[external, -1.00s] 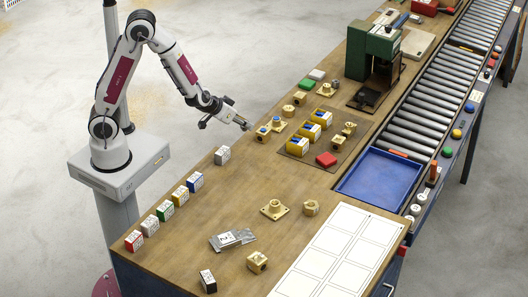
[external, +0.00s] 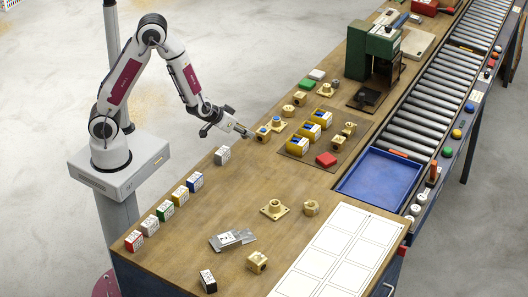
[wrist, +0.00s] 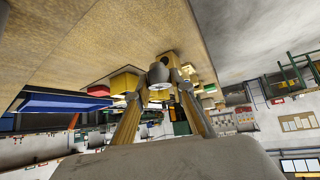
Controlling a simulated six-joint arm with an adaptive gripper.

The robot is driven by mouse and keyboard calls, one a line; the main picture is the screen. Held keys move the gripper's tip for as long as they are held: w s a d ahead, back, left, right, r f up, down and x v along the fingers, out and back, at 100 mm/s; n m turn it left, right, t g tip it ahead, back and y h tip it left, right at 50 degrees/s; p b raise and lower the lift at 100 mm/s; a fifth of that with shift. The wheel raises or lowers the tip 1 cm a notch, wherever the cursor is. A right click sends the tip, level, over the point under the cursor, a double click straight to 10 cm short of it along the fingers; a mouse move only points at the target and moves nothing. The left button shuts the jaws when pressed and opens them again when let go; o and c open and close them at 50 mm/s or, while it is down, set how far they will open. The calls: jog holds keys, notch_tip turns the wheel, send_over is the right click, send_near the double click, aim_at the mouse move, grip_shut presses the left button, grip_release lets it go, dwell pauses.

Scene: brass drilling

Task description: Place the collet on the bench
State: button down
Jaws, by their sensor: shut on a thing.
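The collet (wrist: 159,74) is a short grey metal cylinder with a hole in its end, seen between the fingertips in the wrist view. My gripper (wrist: 160,90) is shut on it. The collet is too small to make out clearly there. The wooden bench (external: 235,190) also shows in the wrist view (wrist: 60,50). I cannot tell whether the collet touches the bench.
A grey-white box (external: 222,155) sits in front. A blue tray (external: 380,180) and a green press (external: 372,55) stand farther right. Bare wood lies in the bench's middle.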

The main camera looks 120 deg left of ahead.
jog(key=shift+f, duration=1)
jog(key=shift+f, duration=0.15)
jog(key=shift+f, duration=1.95)
jog(key=shift+f, duration=0.1)
jog(key=c, duration=1.8)
grip_release()
jog(key=shift+o, duration=0.2)
jog(key=shift+d+r, duration=0.1)
jog(key=shift+r, duration=0.15)
jog(key=shift+v, duration=3.6)
